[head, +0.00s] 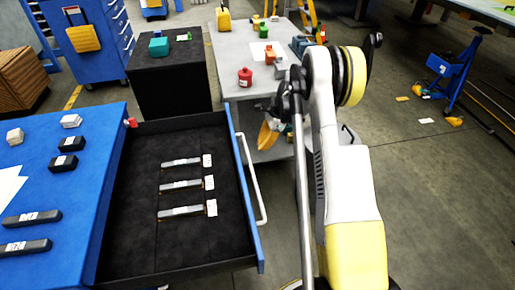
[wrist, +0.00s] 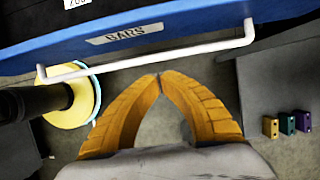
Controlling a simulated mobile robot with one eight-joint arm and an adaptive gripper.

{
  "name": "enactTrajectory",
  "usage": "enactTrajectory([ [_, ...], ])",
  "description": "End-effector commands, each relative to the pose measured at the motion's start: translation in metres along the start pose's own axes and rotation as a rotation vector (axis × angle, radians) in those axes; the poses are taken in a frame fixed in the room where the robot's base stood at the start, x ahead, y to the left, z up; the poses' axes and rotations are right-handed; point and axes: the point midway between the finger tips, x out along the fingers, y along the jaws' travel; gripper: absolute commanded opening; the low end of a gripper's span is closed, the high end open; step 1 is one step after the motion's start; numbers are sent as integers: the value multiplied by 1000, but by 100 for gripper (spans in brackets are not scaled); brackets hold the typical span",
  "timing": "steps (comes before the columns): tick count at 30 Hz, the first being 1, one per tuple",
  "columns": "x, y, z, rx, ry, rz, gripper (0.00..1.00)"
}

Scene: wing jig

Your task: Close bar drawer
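The bar drawer (head: 135,245) is pulled open from the blue cabinet (head: 80,165). Three metal bars with white tags lie in it. Its blue front panel carries a white handle (head: 254,190). In the wrist view the front, labelled BARS (wrist: 125,33), and its handle (wrist: 150,62) cross the top. My gripper (wrist: 160,76) has its orange fingers shut tip to tip with nothing between them. The tips are close to the handle, on its outer side; contact cannot be told. In the head view my gripper (head: 268,134) is partly hidden by my arm, near the handle's far end.
A grey workbench (head: 235,55) with a red can (head: 245,77) and other small items stands behind my gripper. A black cabinet (head: 180,85) with a teal box stands beyond the drawer. Small boxes and dark bars lie on the blue cabinet top.

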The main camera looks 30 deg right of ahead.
Motion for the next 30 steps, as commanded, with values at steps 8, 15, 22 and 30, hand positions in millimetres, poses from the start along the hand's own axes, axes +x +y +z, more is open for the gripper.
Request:
enactTrajectory([
  [8, 65, 0, -1, -3, 0, 0, 0],
  [15, 87, 0, 23, -4, 0, 0, 0],
  [22, 90, 0, 37, -2, 1, -1, 0],
  [30, 89, 0, 38, -2, 0, -1, 0],
])
